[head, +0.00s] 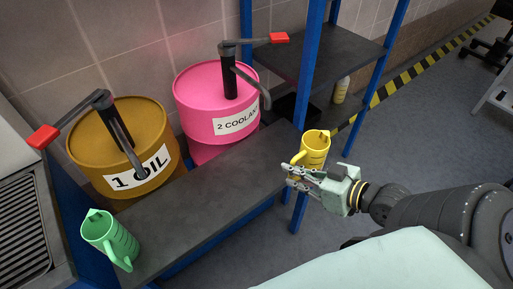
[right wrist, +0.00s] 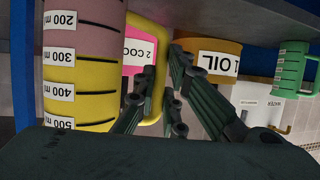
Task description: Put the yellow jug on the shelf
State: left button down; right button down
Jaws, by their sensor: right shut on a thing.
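The yellow jug (head: 315,148) is at the right end of the dark bench, in front of the blue-framed shelf rack. It appears upright, with its handle toward the left. Whether its base touches the bench is hard to tell. My right gripper (head: 291,174) is shut on the jug's handle. In the right wrist view the jug (right wrist: 85,70) fills the left side, with its handle between the fingers of my right gripper (right wrist: 155,95). The shelf (head: 325,55) has a dark upper board and blue posts. My left gripper is not in view.
A green jug (head: 110,238) stands at the bench's (head: 215,190) left end. A brown oil drum (head: 120,145) and a pink coolant drum (head: 215,105), both with red-handled pumps, stand behind the bench. A pale bottle (head: 341,90) is on the lower shelf.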

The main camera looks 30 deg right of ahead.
jog(key=w+r+p+x, duration=0.1)
jog(key=r+p+x, duration=0.1)
jog(key=x, duration=1.4)
jog(key=shift+w+r, duration=0.25)
jog(key=shift+r, duration=0.05)
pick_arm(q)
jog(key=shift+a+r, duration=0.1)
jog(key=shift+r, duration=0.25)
pick_arm(e)
jog(key=c, duration=1.8)
grip_release()
jog(key=shift+s+a, duration=0.1)
jog(key=shift+a, duration=0.05)
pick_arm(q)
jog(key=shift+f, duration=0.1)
pick_arm(e)
jog(key=v, duration=1.2)
jog(key=shift+a, duration=0.1)
